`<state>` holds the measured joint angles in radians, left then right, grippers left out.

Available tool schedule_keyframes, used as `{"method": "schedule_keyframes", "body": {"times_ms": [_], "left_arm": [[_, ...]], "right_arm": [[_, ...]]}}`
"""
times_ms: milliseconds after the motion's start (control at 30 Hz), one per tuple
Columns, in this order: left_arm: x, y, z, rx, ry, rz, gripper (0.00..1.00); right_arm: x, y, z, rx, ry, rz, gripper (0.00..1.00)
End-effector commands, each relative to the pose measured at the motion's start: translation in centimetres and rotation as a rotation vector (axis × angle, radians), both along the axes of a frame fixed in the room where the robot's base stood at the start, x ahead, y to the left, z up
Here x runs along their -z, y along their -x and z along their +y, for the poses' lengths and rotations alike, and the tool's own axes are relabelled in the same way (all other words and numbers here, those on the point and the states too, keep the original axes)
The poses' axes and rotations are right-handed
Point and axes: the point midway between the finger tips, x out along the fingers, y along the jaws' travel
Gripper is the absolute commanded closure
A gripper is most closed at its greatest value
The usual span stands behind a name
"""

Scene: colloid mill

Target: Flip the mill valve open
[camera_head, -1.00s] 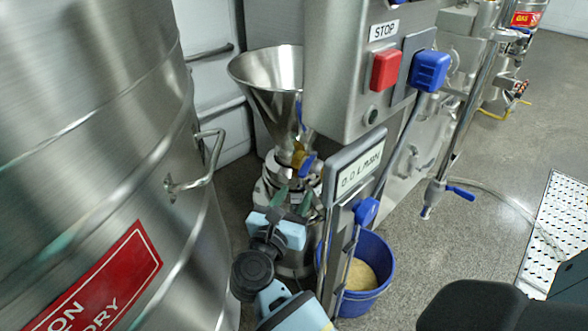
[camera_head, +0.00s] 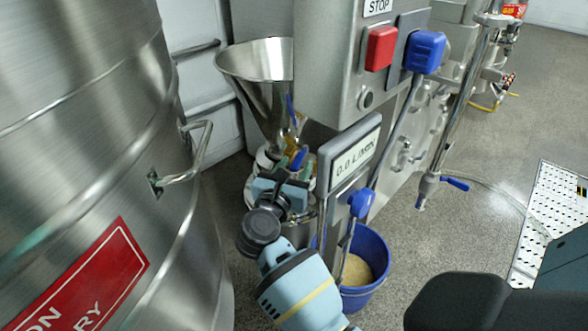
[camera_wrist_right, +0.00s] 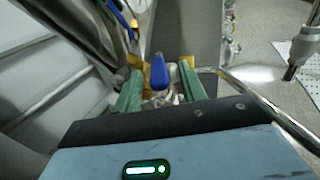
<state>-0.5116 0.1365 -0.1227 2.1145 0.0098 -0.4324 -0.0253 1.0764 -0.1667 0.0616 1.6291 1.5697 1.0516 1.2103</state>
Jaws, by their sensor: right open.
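The colloid mill has a steel funnel hopper (camera_head: 258,65) and stands between the big tank and the control post. A blue valve handle (camera_head: 298,158) sits below the funnel. My right gripper (camera_head: 293,170) is at this handle, with its green fingers open. In the right wrist view, the blue handle (camera_wrist_right: 159,72) stands between the two fingers (camera_wrist_right: 161,86), with visible gaps on both sides. Yellowish parts show behind the fingertips. The valve body is mostly hidden by my gripper. My left gripper is not in view.
A large steel tank (camera_head: 70,150) with a side handle (camera_head: 190,160) stands close on the left. The control box with a red button (camera_head: 381,48) and a display post (camera_head: 352,155) stand close on the right. A blue bucket (camera_head: 375,245) is below. Another blue lever (camera_head: 291,108) is by the funnel.

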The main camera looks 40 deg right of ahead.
Motion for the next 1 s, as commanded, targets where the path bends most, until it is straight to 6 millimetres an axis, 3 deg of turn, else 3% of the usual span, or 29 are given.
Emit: {"method": "schedule_keyframes", "body": {"times_ms": [333, 667, 1000], "left_arm": [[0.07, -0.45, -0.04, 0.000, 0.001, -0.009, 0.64], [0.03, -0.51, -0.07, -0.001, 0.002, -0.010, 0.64], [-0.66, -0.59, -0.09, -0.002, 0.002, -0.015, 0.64]], "right_arm": [[-0.01, -0.20, -0.38, -0.001, 0.000, 0.000, 0.59], [0.01, -0.18, -0.36, -0.001, 0.000, 0.000, 1.00], [0.00, 0.44, -1.20, -0.011, 0.000, 0.004, 1.00]]}}
